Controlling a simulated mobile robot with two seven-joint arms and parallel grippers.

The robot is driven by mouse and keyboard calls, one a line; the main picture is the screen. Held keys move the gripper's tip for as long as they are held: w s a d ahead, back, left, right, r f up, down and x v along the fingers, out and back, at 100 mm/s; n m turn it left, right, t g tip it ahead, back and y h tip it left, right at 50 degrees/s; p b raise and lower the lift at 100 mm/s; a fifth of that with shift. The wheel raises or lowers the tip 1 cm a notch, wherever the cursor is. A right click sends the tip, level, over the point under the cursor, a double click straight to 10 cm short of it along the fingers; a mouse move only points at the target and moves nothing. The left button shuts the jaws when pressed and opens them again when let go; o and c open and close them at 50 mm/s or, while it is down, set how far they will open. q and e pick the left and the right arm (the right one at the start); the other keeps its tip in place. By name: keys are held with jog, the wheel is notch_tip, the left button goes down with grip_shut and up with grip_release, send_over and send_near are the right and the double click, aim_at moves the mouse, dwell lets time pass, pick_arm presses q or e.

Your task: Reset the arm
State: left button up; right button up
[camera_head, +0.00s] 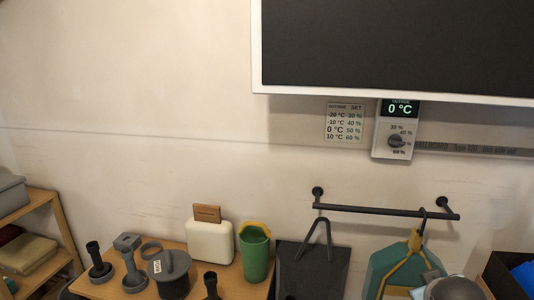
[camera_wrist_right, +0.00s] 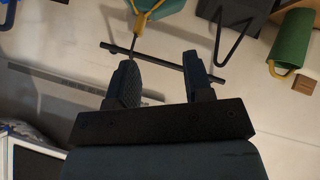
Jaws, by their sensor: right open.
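My right gripper (camera_wrist_right: 160,72) shows in the right wrist view, its two dark fingers apart with nothing between them. In that view, which is upside down, the dark wall rail (camera_wrist_right: 165,62) passes beyond the fingertips. I see no contact between the fingers and the rail. Neither gripper can be made out in the head view. My left gripper is in neither view.
The wall rail (camera_head: 385,211) holds a hanging teal item (camera_head: 385,268). A thermostat with a dial (camera_head: 396,130) sits under a dark panel (camera_head: 400,45). A wooden table (camera_head: 115,288) bears a green cup (camera_head: 254,255), a white container (camera_head: 209,242) and dark fittings. Shelves (camera_head: 45,198) stand left.

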jog(key=s+a+f+g+y, duration=0.25)
jog(key=s+f, duration=0.55)
jog(key=s, duration=0.4)
jog(key=s+a+f+g+y, duration=0.2)
jog(key=s+a+f+g, duration=0.15)
jog(key=s+f, duration=0.7)
jog(key=w+a+f+n+t+y+p, duration=0.1)
jog(key=w+a+t+y+p, duration=0.2)
jog(key=a+t+p, duration=0.4)
jog(key=w+t+p, duration=0.1)
jog(key=p, duration=0.2)
jog(key=shift+a+f, duration=0.2)
jog(key=shift+f, duration=0.15)
jog(key=shift+c, duration=0.4)
jog(key=shift+s+d, duration=0.1)
